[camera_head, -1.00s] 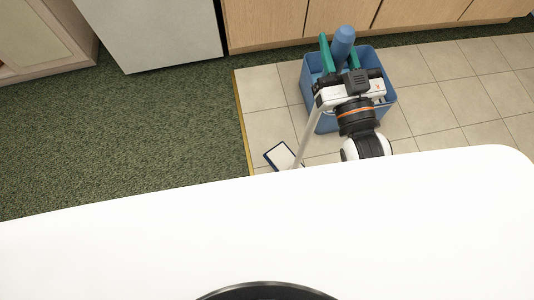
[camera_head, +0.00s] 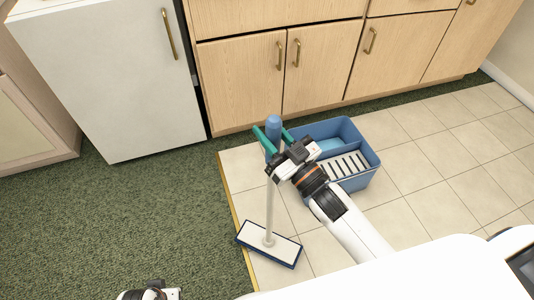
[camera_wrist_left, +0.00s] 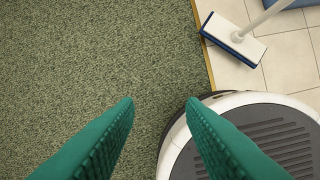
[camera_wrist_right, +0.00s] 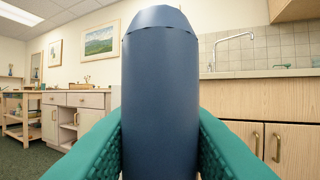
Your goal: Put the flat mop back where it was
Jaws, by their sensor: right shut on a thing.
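The flat mop has a white and dark-blue head (camera_head: 284,250), a pale pole and a blue grip (camera_head: 273,123). My right gripper (camera_head: 271,137) is shut on the blue grip, which stands between its green fingers in the right wrist view (camera_wrist_right: 160,80). The pole looks nearly upright. The head is at the left edge of the tiles, overlapping the yellow edge strip in view; I cannot tell if it touches the floor. My left gripper (camera_wrist_left: 160,103) is open and empty over the carpet; the mop head shows ahead of it in the left wrist view (camera_wrist_left: 246,47).
A blue bucket (camera_head: 362,178) with a slotted wringer stands on the tiles, right of the mop. Wooden cabinets (camera_head: 325,70) and a white fridge (camera_head: 110,80) line the back.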

